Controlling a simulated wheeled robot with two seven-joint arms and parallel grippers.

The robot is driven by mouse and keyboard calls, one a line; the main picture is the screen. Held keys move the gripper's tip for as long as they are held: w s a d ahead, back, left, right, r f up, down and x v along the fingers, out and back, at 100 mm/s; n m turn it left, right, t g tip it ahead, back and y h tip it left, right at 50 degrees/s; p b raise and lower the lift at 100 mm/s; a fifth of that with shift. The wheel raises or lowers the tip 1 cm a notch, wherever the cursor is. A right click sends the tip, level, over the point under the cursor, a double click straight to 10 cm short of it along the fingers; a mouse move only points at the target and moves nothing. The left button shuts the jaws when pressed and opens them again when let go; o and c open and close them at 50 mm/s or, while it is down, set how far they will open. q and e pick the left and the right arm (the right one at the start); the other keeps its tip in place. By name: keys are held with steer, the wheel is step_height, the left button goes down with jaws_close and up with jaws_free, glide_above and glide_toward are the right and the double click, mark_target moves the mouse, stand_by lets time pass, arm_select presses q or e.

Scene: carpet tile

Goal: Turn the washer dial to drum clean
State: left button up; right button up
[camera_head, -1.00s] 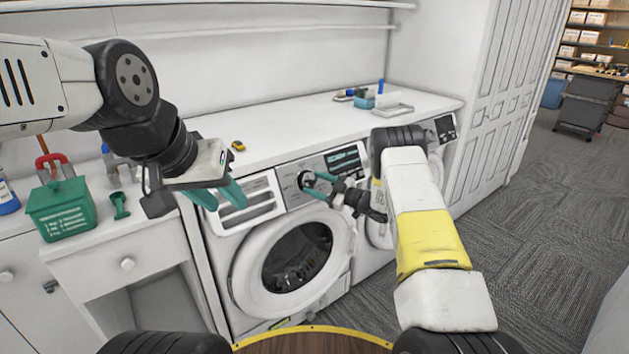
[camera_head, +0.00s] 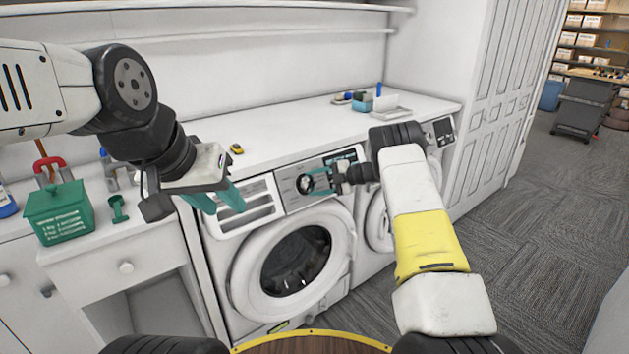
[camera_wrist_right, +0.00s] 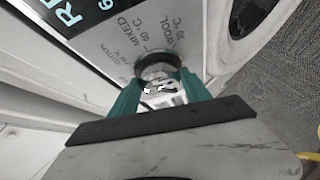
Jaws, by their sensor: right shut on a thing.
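The washer (camera_head: 292,262) stands in front of me with its round door closed. Its dial (camera_head: 304,184) is on the upper front panel, left of the dark display (camera_head: 340,160). My right gripper (camera_head: 312,183) has its teal fingers shut on the dial. In the right wrist view the dial (camera_wrist_right: 158,66) sits between the fingertips, with printed labels such as MIXED and WOOL around it. The drum clean label and the dial's pointer cannot be made out. My left gripper (camera_head: 222,200) hangs by the detergent drawer panel, its teal fingers apart and empty.
A second machine (camera_head: 378,222) stands to the right, partly behind my right arm. The white counter (camera_head: 285,125) above holds a small yellow item (camera_head: 237,149) and a blue box (camera_head: 362,103). A green box (camera_head: 60,211) and a green cup (camera_head: 118,208) sit at left.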

steer(key=shift+n+h, duration=0.4)
steer(key=shift+n, duration=0.2)
steer(key=o, duration=1.4)
steer(key=shift+r, duration=0.1)
steer(key=v, duration=0.7)
steer(key=shift+d+r, duration=0.15)
steer(key=shift+d, duration=0.15)
